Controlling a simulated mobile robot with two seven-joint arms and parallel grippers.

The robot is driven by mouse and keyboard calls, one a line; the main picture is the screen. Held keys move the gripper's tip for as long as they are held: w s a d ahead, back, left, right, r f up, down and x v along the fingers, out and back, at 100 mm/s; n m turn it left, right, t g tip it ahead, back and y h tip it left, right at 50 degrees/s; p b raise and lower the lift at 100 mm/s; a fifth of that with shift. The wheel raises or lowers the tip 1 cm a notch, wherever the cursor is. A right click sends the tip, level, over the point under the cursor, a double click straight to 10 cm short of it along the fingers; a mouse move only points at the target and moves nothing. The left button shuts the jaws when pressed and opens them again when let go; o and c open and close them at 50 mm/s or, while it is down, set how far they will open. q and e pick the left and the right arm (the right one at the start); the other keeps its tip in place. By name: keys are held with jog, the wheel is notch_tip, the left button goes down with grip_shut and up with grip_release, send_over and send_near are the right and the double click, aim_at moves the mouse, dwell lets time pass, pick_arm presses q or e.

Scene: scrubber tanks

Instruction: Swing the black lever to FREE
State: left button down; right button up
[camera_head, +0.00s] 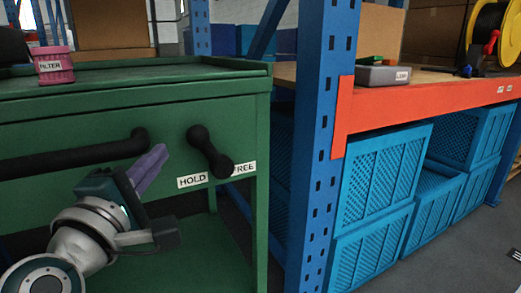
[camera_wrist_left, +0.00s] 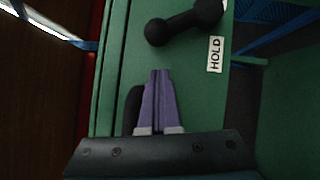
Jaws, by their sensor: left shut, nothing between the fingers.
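The black lever (camera_head: 210,153) is on the front of the green cart (camera_head: 235,112), with a ball at each end. Its lower end points down and right, between the HOLD label (camera_head: 193,181) and the FREE label (camera_head: 243,168), and overlaps the edge of FREE. My left gripper (camera_head: 159,153) has purple fingers shut together with nothing between them. It is left of the lever and apart from it. In the left wrist view the lever (camera_wrist_left: 184,23) lies beyond the fingertips (camera_wrist_left: 160,72), with the HOLD label (camera_wrist_left: 215,54) to the right. My right gripper is not in view.
A black handle bar (camera_head: 75,160) runs along the cart front, close behind my left gripper. A pink FILTER canister (camera_head: 53,66) stands on the cart top. A blue rack post (camera_head: 322,130) rises right of the cart, with blue crates (camera_head: 375,180) beyond.

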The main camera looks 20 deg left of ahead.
aim_at(210, 152)
pick_arm(q)
jog(key=shift+w+d+r, duration=0.15)
jog(key=shift+w+d, duration=0.3)
jog(key=shift+w, duration=0.2)
jog(key=shift+w+d+r, duration=0.15)
jog(key=shift+w+d, duration=0.25)
jog(key=shift+w, duration=0.25)
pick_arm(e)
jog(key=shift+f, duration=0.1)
